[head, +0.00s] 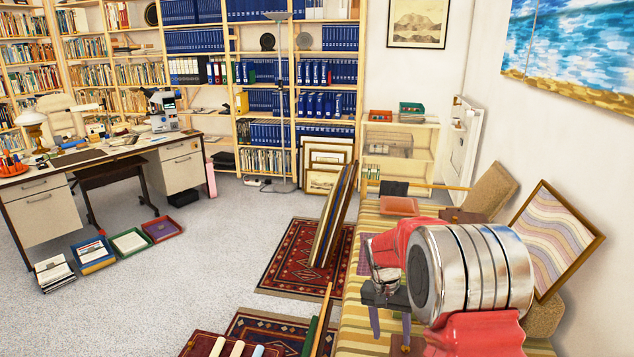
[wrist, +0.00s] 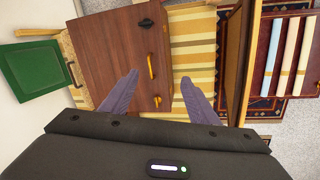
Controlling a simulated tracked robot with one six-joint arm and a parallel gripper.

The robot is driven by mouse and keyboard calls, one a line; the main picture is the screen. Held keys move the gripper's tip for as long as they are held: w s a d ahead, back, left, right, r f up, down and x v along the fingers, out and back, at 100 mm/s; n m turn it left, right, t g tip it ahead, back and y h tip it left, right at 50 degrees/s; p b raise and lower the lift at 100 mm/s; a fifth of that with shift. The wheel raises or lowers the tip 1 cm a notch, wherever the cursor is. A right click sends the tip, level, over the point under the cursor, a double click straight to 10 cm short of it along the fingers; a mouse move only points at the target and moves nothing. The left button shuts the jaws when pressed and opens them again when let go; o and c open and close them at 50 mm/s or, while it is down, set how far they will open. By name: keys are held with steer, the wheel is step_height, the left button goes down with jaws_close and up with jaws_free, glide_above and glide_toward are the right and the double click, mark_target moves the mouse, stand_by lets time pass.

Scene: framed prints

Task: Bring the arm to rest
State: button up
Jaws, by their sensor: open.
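My gripper (head: 390,328) is at the lower right of the head view, above the striped couch cover (head: 353,318). Its two purple-grey fingers point down and stand apart, with nothing between them. In the wrist view my gripper (wrist: 160,88) is open over a brown wooden panel (wrist: 120,50) with small yellow handles or knobs. The fingers look apart from the panel, but the height above it is hard to tell. My red and silver arm hides part of the couch in the head view.
A wavy-patterned framed print (head: 552,240) leans by the right wall. Framed panels (head: 335,215) lean upright beside the couch. A green framed piece (wrist: 30,68) lies left in the wrist view.

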steer(key=s+a+r+n+t+y, duration=0.1)
steer(key=s+a+r+n+t, duration=0.1)
steer(key=s+r, duration=0.9)
steer(key=s+a+r+n+t, duration=0.1)
steer(key=s+r+n+t, duration=0.2)
steer(key=s+r, duration=0.9)
steer(key=s+t, duration=0.1)
steer(key=s, duration=0.6)
steer(key=shift+a+r+t+y, duration=0.15)
steer(key=shift+a+t+y, duration=0.25)
